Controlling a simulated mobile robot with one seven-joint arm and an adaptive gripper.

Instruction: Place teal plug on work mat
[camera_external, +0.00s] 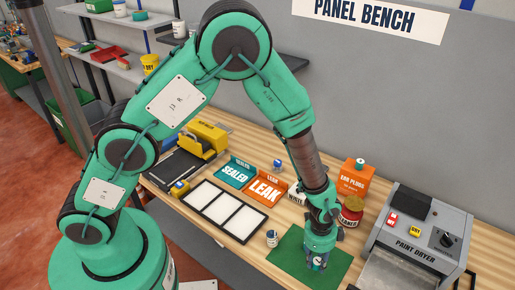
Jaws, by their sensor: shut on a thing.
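My gripper (318,262) points down low over the green work mat (284,262), near its middle. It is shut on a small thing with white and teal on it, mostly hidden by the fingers. I cannot tell for sure that this is the teal plug, nor whether it touches the mat. A small teal-and-white piece (360,162) also shows on top of the orange ear plugs box (357,182) behind the mat.
A red-labelled jar (351,211) stands behind my gripper. The paint dryer (419,235) is on the right. A white three-panel tray (226,212) and the sealed (234,172) and leak (266,188) trays are left.

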